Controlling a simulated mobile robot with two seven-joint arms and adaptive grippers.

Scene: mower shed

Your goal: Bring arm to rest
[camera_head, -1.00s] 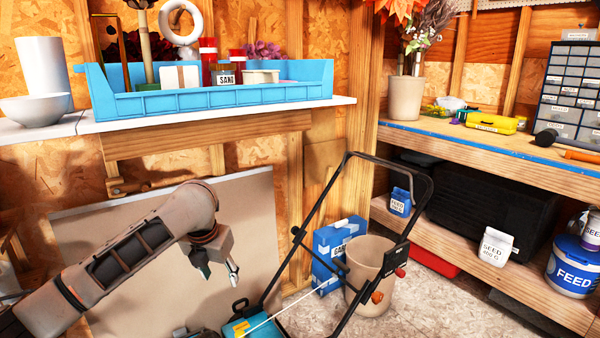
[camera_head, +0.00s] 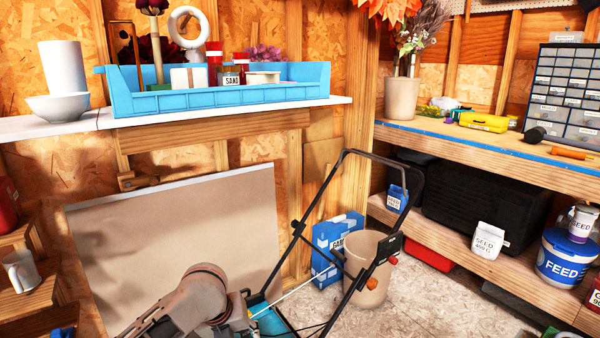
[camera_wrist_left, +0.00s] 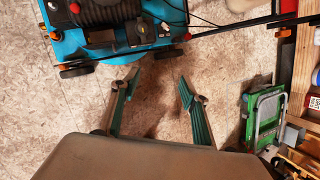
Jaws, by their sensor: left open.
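My left arm shows low in the head view, in front of the mower. My left gripper (camera_wrist_left: 156,92) shows in the left wrist view, with its two fingers spread apart and nothing between them. It points down over the bare chipboard-like floor (camera_wrist_left: 50,110). The blue mower (camera_wrist_left: 110,30) is just beyond the fingertips in that view, apart from them. In the head view the mower's black handle (camera_head: 318,212) rises in the middle, and its body is partly hidden by my arm. My right gripper is not in view.
A shelf (camera_head: 220,118) holds a blue tray (camera_head: 220,100). A beige bin (camera_head: 368,270) and a blue box (camera_head: 336,250) stand behind the mower handle. The workbench (camera_head: 480,140) is at right. A green folded step (camera_wrist_left: 264,115) lies at right in the wrist view.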

